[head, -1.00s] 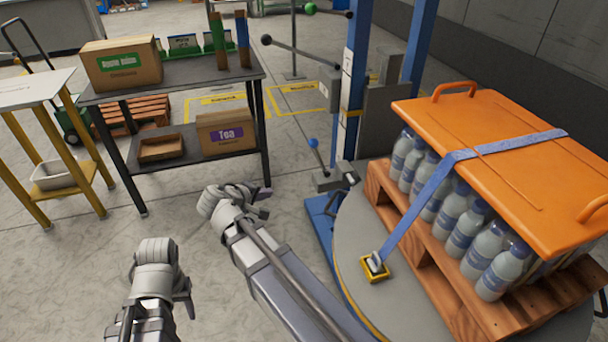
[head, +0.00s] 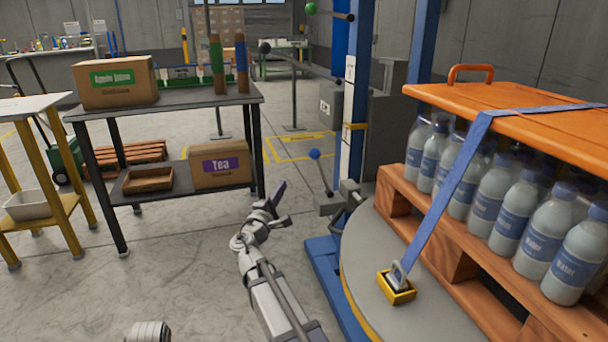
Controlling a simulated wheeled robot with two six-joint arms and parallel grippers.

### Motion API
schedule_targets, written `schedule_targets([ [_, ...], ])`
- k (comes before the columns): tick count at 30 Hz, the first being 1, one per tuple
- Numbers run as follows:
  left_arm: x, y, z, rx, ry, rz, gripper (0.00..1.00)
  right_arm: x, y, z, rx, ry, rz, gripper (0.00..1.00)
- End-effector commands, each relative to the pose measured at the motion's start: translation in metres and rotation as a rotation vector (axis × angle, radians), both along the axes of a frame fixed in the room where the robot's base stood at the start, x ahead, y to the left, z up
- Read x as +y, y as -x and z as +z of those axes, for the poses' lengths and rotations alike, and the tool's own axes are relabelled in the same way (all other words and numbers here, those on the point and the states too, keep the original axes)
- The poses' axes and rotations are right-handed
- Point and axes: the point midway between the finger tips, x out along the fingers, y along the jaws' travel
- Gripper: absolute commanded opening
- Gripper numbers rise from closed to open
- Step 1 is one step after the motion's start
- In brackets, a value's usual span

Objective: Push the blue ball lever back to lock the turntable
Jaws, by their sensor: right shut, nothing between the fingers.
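The blue ball (head: 315,154) tops a thin lever (head: 322,176) that rises from a grey bracket beside the turntable (head: 375,312). The lever leans slightly left at its top. My right gripper (head: 276,202) is left of the lever and lower than the ball in the head view, apart from it, shut and empty. Of my left arm, only a grey rounded part shows at the bottom edge; its fingers are out of sight. The turntable carries a wooden pallet (head: 398,208) loaded with bottles.
An orange cover (head: 540,110) and a blue strap hold the bottles. A blue mast (head: 352,60) stands behind the lever. A dark shelf (head: 180,108) with boxes stands at left. A bar with a black ball (head: 264,48) juts out above. The floor between shelf and turntable is clear.

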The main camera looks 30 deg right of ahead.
Motion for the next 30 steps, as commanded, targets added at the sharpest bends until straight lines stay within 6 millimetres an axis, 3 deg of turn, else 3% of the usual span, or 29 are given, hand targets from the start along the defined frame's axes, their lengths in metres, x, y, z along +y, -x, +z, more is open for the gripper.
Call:
schedule_targets([
  [14,0.000,0.000,0.004,0.000,0.000,0.000,0.50,-0.009,-0.009,0.004,-0.001,0.000,-0.002,0.00],
  [27,0.000,0.000,0.021,0.002,-0.001,0.000,0.50,-0.074,-0.063,0.021,-0.001,0.000,-0.003,0.00],
  [30,0.000,0.000,0.026,0.002,-0.001,-0.001,0.50,-0.088,-0.062,0.026,0.000,-0.001,-0.003,0.00],
])
